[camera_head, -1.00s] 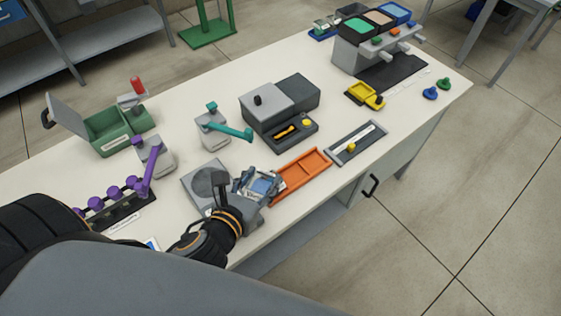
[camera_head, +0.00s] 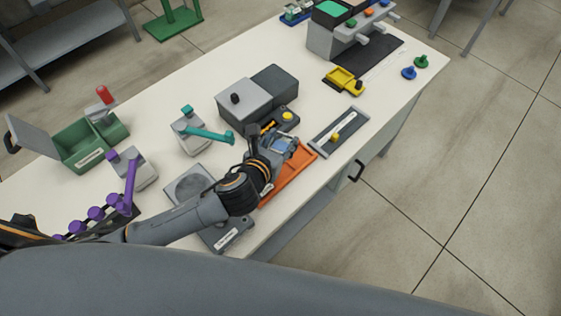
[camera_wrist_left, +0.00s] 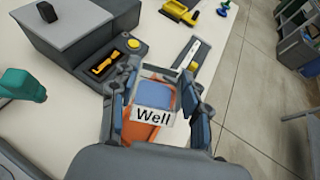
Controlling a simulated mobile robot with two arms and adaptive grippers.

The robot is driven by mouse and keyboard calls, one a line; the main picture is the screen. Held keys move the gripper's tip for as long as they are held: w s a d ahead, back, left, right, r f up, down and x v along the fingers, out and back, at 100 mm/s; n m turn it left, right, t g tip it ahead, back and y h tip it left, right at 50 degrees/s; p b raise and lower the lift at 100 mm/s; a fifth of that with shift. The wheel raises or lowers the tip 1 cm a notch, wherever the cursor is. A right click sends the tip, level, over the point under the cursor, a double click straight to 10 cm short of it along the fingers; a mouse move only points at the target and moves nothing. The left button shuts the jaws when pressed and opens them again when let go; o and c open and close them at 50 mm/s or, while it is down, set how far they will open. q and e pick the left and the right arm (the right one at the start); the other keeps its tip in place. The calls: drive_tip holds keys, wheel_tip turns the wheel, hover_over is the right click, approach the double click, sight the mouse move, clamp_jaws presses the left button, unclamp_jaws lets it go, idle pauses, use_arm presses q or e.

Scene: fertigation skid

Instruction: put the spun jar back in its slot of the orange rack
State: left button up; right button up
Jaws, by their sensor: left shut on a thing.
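My left gripper (camera_head: 276,149) is over the orange rack in the head view. It is shut on a jar (camera_wrist_left: 157,97) with a blue content and a label reading "Well", which the left wrist view shows between the fingers. I cannot tell whether the jar touches the rack. My right gripper is not in view.
A grey box machine (camera_head: 247,103) with a yellow button stands behind the rack. A grey tray with a yellow slider (camera_head: 338,131) lies to its right. A square grey plate device (camera_head: 193,187) and a teal-handled press (camera_head: 190,131) stand left. The bench's front edge is close.

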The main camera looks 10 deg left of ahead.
use_arm(q)
wheel_tip(320, 180, down, 7)
drive_tip(key=shift+b, duration=0.3)
drive_tip(key=shift+f, duration=0.4)
drive_tip(key=o, duration=1.3)
drive_tip(key=shift+s, duration=0.1)
drive_tip(key=shift+s+r, duration=0.1)
drive_tip(key=shift+r, duration=0.45)
drive_tip(key=v, duration=1.1)
drive_tip(key=shift+s+r+b, duration=0.15)
drive_tip(key=shift+s+b, duration=0.15)
drive_tip(key=shift+b, duration=0.1)
drive_tip(key=shift+s, duration=0.1)
